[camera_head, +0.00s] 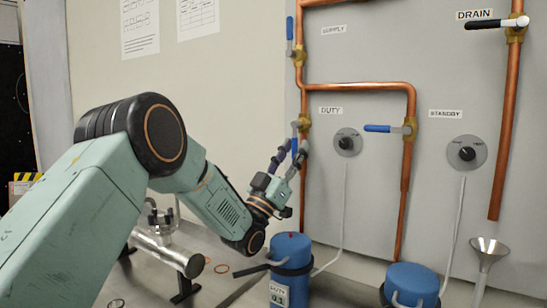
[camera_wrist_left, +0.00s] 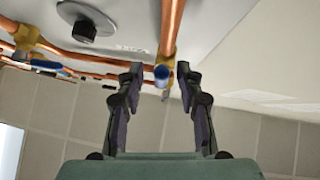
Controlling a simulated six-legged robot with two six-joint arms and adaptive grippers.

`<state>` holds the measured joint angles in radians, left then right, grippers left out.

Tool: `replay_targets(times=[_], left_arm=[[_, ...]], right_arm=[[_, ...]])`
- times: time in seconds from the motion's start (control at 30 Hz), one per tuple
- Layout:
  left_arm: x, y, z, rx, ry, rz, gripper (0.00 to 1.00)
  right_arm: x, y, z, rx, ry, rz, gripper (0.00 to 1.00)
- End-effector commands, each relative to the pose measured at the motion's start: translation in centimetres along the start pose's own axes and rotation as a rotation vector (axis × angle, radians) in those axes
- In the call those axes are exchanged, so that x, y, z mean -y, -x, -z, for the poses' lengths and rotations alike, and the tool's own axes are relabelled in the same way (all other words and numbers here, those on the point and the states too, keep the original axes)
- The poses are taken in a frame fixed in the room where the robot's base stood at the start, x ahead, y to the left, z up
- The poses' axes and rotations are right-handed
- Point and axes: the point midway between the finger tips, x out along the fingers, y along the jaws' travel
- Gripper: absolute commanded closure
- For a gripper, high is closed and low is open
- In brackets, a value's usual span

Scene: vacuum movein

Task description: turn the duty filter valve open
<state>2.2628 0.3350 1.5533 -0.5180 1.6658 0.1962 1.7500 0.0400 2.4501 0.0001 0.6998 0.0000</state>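The duty filter valve is a brass valve body (camera_head: 305,125) on the copper pipe beside the DUTY label (camera_head: 331,110). Its blue-ended lever (camera_head: 294,145) shows between the fingers of my left gripper (camera_head: 292,152). In the left wrist view, the blue lever end (camera_wrist_left: 162,73) sits between the two spread fingertips of the gripper (camera_wrist_left: 160,76), with brass behind it. The gripper is open, with gaps on both sides of the lever; I cannot tell how deep the lever lies between the fingers. The right gripper is not in view.
A standby valve with a blue lever (camera_head: 378,128) is to the right, and a supply valve lever (camera_head: 290,28) is above. A round duty gauge (camera_head: 348,142) is close by. Blue filter canisters (camera_head: 291,250) (camera_head: 412,277) stand below. A metal funnel (camera_head: 489,249) is at right.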

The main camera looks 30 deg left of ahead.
Motion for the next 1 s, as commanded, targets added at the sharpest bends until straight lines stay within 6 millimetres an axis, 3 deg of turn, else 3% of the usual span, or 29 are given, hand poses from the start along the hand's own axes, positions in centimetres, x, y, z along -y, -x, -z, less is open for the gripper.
replay_targets(times=[0.1, 0.53, 1.0], left_arm=[[0.1, 2.3, -0.1, 0.005, 0.003, 0.005, 0.64], [0.0, 7.4, 5.5, -0.002, 0.004, 0.007, 0.64], [-0.1, 10.3, 8.3, 0.000, 0.000, 0.002, 0.64]], right_arm=[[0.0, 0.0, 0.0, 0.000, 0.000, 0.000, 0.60], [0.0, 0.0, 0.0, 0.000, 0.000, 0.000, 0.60], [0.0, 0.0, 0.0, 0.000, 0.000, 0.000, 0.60]])
